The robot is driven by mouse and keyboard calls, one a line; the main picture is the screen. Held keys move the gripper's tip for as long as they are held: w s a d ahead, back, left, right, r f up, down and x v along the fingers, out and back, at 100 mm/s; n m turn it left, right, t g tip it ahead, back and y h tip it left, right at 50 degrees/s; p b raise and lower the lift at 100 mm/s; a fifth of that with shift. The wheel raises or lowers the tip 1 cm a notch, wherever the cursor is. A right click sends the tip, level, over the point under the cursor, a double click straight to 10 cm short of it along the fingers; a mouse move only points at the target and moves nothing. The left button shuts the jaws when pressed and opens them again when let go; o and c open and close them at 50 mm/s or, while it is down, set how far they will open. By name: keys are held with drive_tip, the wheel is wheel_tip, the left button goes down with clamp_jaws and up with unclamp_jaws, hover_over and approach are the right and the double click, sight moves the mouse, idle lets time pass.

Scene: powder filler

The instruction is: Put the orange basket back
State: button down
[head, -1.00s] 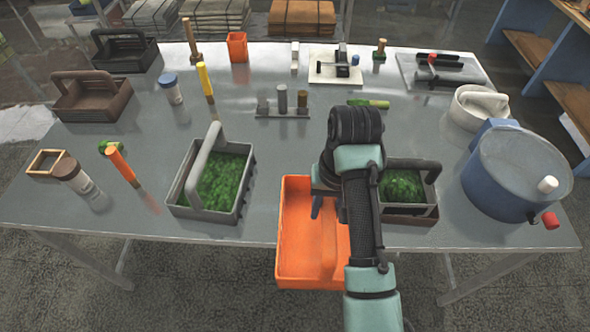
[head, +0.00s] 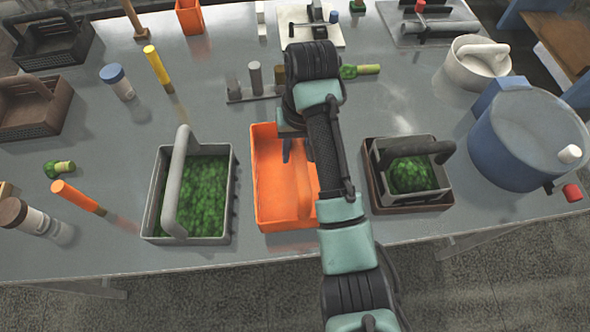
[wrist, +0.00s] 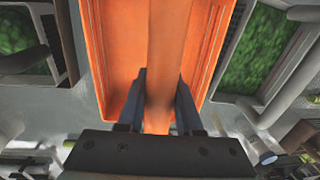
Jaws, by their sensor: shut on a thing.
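The orange basket (head: 268,180) is over the table's front part, between two baskets with green contents. My gripper (head: 288,150) is at the basket, and my arm covers part of its right side. In the wrist view, the two dark fingers (wrist: 160,88) are shut on the handle of the orange basket (wrist: 112,50). Whether the basket touches the table or hangs just above it, I cannot tell.
A grey basket (head: 233,222) of green stuff stands close on the left. On the right, a dark basket (head: 440,190) of green stuff stands in a brown tray. A blue pot (head: 525,140) is farther right. A small rack (head: 255,92) stands behind.

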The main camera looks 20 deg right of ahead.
sight(300, 142)
drive_tip(key=shift+w+f+p, duration=0.1)
drive_tip(key=shift+f+p, duration=0.5)
drive_tip(key=shift+f, duration=2.4)
drive_tip(key=c, duration=0.6)
unclamp_jaws()
drive_tip(key=shift+f, duration=0.1)
drive_tip(key=r+p, duration=0.1)
drive_tip(key=r, duration=0.2)
drive_tip(key=r+p, duration=0.1)
drive_tip(key=r, duration=0.3)
drive_tip(key=r+p, duration=0.1)
drive_tip(key=r, duration=0.3)
drive_tip(key=shift+s+d, duration=0.2)
drive_tip(key=shift+d, duration=0.2)
drive_tip(key=shift+r+p, duration=0.65)
drive_tip(key=shift+p, duration=0.05)
